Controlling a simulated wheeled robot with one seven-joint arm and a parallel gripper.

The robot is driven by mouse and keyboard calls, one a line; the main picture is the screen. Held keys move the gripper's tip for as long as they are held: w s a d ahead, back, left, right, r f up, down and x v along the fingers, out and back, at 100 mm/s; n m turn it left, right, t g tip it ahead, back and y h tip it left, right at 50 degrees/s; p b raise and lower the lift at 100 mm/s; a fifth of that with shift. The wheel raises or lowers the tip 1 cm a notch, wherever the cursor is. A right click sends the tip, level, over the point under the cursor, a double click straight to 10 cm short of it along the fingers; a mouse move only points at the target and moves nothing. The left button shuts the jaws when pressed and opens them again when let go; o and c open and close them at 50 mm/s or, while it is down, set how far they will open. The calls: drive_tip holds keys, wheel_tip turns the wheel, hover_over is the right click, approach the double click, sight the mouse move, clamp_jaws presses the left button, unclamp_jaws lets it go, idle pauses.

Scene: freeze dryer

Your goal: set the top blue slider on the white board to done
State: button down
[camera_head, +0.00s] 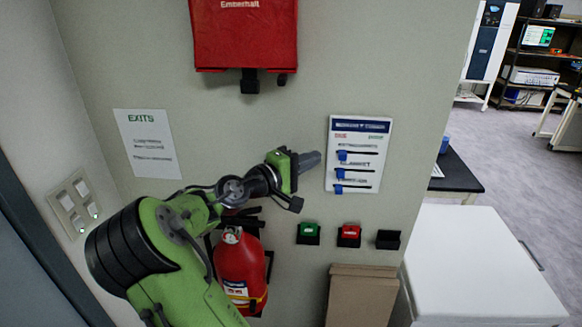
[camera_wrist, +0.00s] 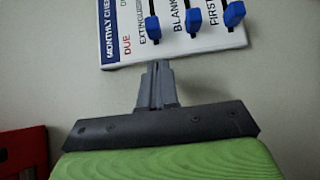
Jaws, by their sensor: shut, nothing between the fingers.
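The white board (camera_head: 373,184) hangs on the wall, with a red heading at left and a green one at right. In the wrist view the board (camera_wrist: 110,26) appears turned, its title band at left. The top blue slider (camera_head: 342,155) is at the left, due end of its dark track; in the wrist view it is the slider nearest the title (camera_wrist: 153,28). My gripper (camera_head: 314,160) is shut and empty, just left of the board. In the wrist view its fingertips (camera_wrist: 158,66) appear just below the top slider, with a gap between.
The middle blue slider (camera_head: 340,173) and bottom blue slider (camera_head: 338,189) are also at the left ends. Below the board are green (camera_head: 308,232) and red (camera_head: 349,234) wall pieces and a black holder (camera_head: 388,240). A red extinguisher (camera_head: 240,268) hangs below my arm.

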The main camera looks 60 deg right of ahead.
sight(338, 156)
drive_tip(key=shift+s+d, duration=0.35)
drive_tip(key=shift+s, duration=0.5)
drive_tip(key=shift+s+d, duration=0.35)
drive_tip(key=shift+s, duration=0.45)
drive_tip(key=s+d, duration=0.3)
drive_tip(key=s, duration=0.3)
drive_tip(key=shift+s+d, duration=0.15)
drive_tip(key=shift+s, duration=0.15)
